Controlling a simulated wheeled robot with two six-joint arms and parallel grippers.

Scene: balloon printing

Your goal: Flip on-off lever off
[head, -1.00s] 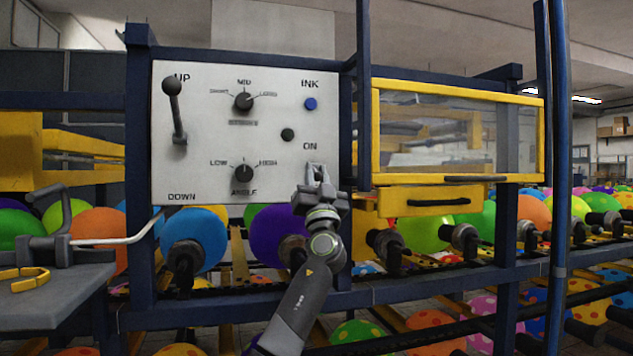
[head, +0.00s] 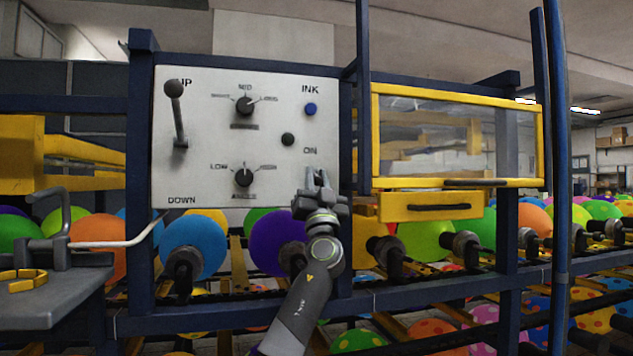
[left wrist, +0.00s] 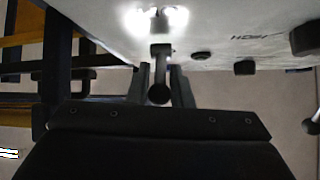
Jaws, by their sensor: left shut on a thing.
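The white control panel (head: 215,150) faces me in the head view, with the word ON printed near its right side. My left gripper (head: 317,180) is at the panel's lower right, below that word, and largely hides the on-off lever there. In the left wrist view the on-off lever (left wrist: 160,62) is a dark shaft with a round knob at its end, coming out from the panel. My left gripper's fingers (left wrist: 162,78) lie on either side of it, shut on it. My right gripper is not in view.
The panel also carries a long black lever (head: 177,115) at its left, two dials, a blue ink button (head: 311,109) and a black button (head: 288,139). A yellow-framed window (head: 455,135) stands to the right. Balloons on a rack (head: 192,247) run below.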

